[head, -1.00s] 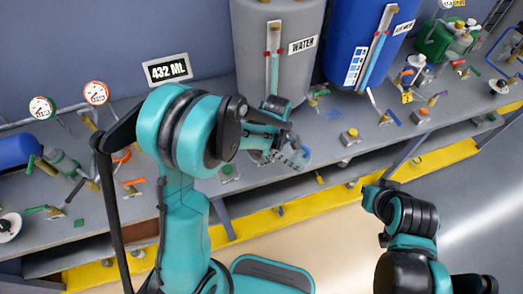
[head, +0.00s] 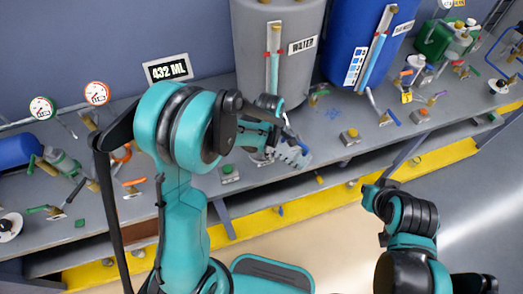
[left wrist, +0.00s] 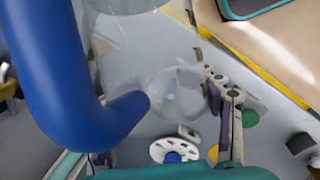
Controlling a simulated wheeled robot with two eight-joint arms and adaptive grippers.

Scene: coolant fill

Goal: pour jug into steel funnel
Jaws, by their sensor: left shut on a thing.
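My left gripper (head: 284,146) is over the bench in front of the grey water tank. It is shut on the clear jug (head: 296,157), which is hard to make out against the bench and looks tilted. In the left wrist view the jug (left wrist: 160,65) is see-through, with a thick curved blue bar, probably its handle (left wrist: 50,75), close to the camera. I cannot pick out the steel funnel. My right gripper (head: 373,195) is by the floor side of the bench; its fingers are unclear.
The grey water tank (head: 295,65) and a blue tank (head: 345,45) stand at the back. A sign (head: 167,69) reads 432 ML. Gauges, valves and buttons crowd the bench (head: 215,90). A white wheel with a blue hub (left wrist: 174,151) lies below the jug.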

